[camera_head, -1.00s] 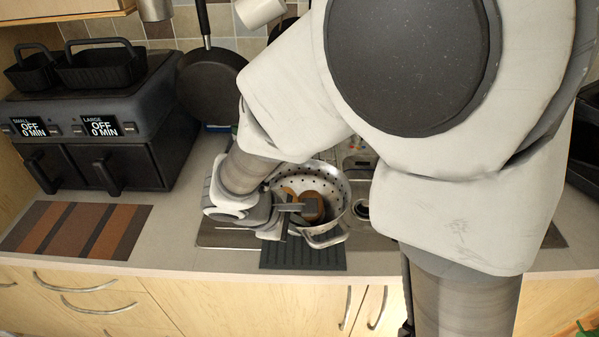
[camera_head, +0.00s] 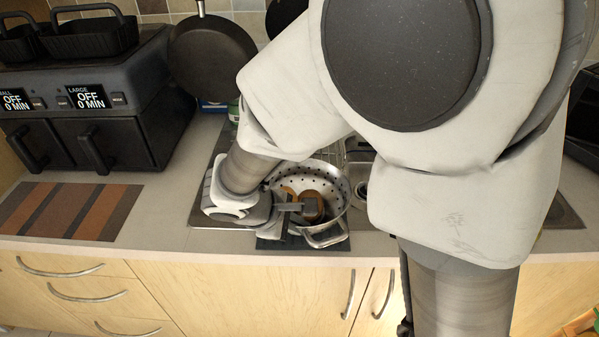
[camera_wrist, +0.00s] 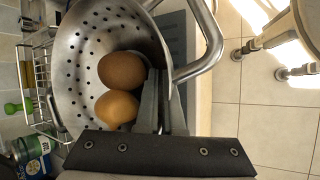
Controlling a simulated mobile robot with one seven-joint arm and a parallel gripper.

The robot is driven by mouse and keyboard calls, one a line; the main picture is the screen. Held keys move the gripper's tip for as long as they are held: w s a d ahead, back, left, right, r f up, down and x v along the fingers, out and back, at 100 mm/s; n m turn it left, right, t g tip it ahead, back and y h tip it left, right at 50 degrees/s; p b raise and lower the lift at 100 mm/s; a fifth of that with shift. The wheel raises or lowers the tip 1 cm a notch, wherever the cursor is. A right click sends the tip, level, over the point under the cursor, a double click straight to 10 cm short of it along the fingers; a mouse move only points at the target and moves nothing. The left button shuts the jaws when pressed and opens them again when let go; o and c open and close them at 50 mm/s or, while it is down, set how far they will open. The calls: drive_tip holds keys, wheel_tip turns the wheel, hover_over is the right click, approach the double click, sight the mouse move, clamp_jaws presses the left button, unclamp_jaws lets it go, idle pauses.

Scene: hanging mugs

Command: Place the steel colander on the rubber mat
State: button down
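The steel colander (camera_head: 335,178) is a perforated metal bowl with loop handles, at the counter's front in the head view. It fills the left of the wrist view (camera_wrist: 72,75), with two brown eggs (camera_wrist: 122,70) inside. My gripper (camera_head: 303,207) is shut on the colander's near wall; in the wrist view its fingers (camera_wrist: 160,95) lie close together at the rim, beside the eggs. The dark rubber mat (camera_head: 275,244) lies below the colander's near side, partly hidden by it and my gripper. Whether the colander touches the mat cannot be told.
A sink with a wire rack (camera_wrist: 40,75) lies behind the colander. A two-drawer air fryer (camera_head: 90,110) and a striped mat (camera_head: 70,211) are at left. A dark pan (camera_head: 212,58) hangs behind. The counter's front edge is close to the rubber mat.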

drive_tip(key=shift+f+b, duration=0.3)
idle(0.5)
drive_tip(key=c, duration=1)
unclamp_jaws()
drive_tip(key=shift+o, duration=0.2)
drive_tip(key=p+v, duration=0.2)
drive_tip(key=v, duration=1.5)
drive_tip(key=shift+a+r+p, duration=0.15)
drive_tip(key=shift+a+p, duration=0.05)
drive_tip(key=shift+p, duration=0.15)
drive_tip(key=shift+s+d, duration=0.1)
drive_tip(key=s+d+r+m+y, duration=0.2)
drive_tip(key=d+m, duration=0.5)
drive_tip(key=d, duration=0.3)
drive_tip(key=s+d+r+m+t+y, duration=0.1)
drive_tip(key=s+d+r+m+y, duration=0.2)
drive_tip(key=d+m, duration=0.5)
drive_tip(key=shift+d+r+p, duration=0.3)
drive_tip(key=shift+d, duration=1.15)
